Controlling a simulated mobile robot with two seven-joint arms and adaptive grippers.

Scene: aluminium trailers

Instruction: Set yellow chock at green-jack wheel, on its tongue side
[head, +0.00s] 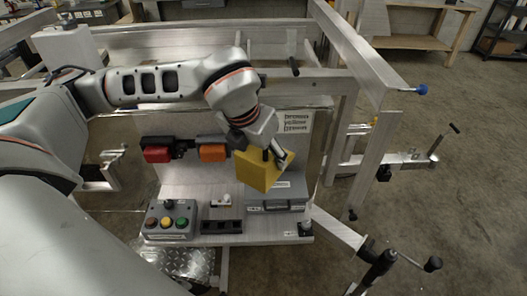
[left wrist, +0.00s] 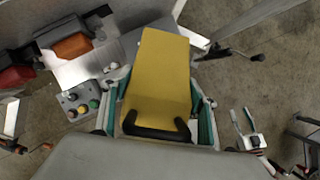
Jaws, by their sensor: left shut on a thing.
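The yellow chock (head: 257,171) is held in the air by my left gripper (head: 276,153), in front of the trailer's light panel in the head view. In the left wrist view the chock (left wrist: 160,72) lies between the two teal fingers of my left gripper (left wrist: 162,112), with its black handle toward the camera. The gripper is shut on it. My right gripper is not in view. I cannot make out a green jack or its wheel in either view. A dark crank jack (head: 378,266) stands on a trailer tongue at the lower right.
A control box (head: 171,221) with coloured buttons and a grey case (head: 281,192) sit on the shelf below the chock. Red (head: 157,150) and orange (head: 212,149) lamps are behind. Another crank jack (head: 432,157) stands at right. Concrete floor (head: 470,200) is open at right.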

